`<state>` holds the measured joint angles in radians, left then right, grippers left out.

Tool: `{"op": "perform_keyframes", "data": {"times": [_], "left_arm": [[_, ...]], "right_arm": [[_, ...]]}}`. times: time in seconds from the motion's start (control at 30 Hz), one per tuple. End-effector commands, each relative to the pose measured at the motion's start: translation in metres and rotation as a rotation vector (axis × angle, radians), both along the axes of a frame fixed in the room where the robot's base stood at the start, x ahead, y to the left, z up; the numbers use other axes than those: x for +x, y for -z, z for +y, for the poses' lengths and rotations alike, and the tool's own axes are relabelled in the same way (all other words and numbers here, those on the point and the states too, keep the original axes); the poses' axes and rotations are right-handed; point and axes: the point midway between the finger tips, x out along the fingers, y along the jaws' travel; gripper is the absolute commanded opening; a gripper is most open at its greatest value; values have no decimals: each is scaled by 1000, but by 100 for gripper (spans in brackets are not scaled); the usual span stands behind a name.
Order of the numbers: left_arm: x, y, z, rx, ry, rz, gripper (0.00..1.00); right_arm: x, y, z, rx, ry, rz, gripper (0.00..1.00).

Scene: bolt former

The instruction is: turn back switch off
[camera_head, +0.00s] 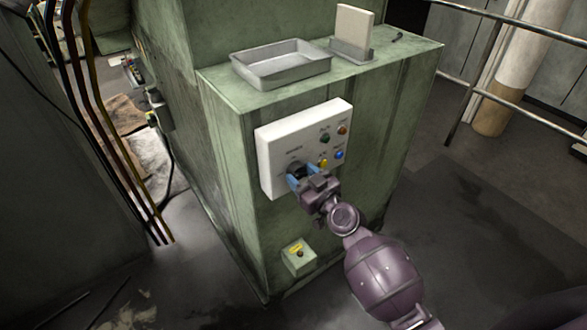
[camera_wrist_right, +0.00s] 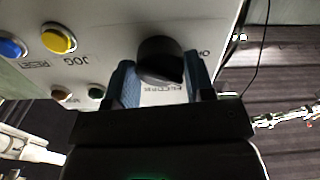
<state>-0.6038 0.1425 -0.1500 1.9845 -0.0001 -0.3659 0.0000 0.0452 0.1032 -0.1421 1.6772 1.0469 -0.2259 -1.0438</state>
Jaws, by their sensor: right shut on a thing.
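A white control panel (camera_head: 290,135) is fixed on the green machine cabinet. Its black rotary switch (camera_wrist_right: 160,60) sits between the two blue fingers of my right gripper (camera_wrist_right: 160,84) in the right wrist view. In the head view my right gripper (camera_head: 300,178) reaches the panel's lower left, and its fingers mostly cover the switch. The fingers are closed around the knob's sides. Lettering beside the knob is partly hidden by the gripper. My left gripper does not show in either view.
Yellow (camera_head: 323,163) and blue (camera_head: 338,155) buttons sit right of the switch. A grey metal tray (camera_head: 281,70) rests on the green cabinet (camera_head: 390,110). A small box with a yellow label (camera_head: 299,257) is mounted below the panel. Dark cables hang at left; a railing stands at right.

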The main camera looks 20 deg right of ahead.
Motion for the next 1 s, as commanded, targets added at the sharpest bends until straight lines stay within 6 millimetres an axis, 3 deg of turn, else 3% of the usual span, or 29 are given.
{"op": "perform_keyframes", "data": {"times": [0.6, 0.9, 0.93, 1.0], "left_arm": [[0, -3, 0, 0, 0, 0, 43], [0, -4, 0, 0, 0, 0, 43], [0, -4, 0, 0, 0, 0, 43], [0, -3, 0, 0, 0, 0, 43]], "right_arm": [[0, -1, 0, -470, -1, -170, 11], [0, 0, 0, -522, -1, -190, 11], [0, 0, 0, -522, -1, -190, 50], [0, 0, 0, -521, -1, -190, 61]]}}
